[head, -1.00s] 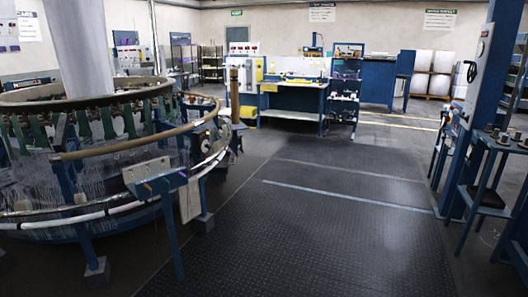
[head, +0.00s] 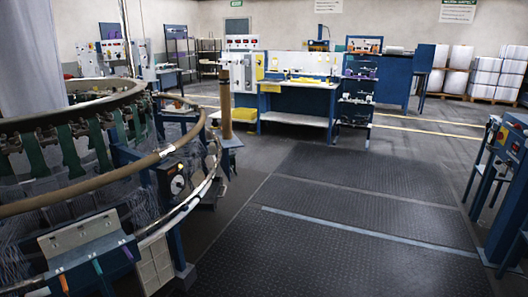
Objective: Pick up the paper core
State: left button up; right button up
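A tall brown cylinder (head: 226,104), which looks like the paper core, stands upright left of centre in the head view. Its lower end is at a small blue-grey stand (head: 229,143) just beyond the right edge of the circular loom (head: 150,160). Nothing is holding it. Neither of my grippers shows in the head view.
The loom's curved rails fill the left side. A blue workbench (head: 298,98) with a white top stands behind the core. A blue machine frame (head: 507,190) is at the right edge. The dark ribbed floor (head: 370,200) in the middle is clear.

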aim_at(223, 74)
jog(key=i, duration=4.4)
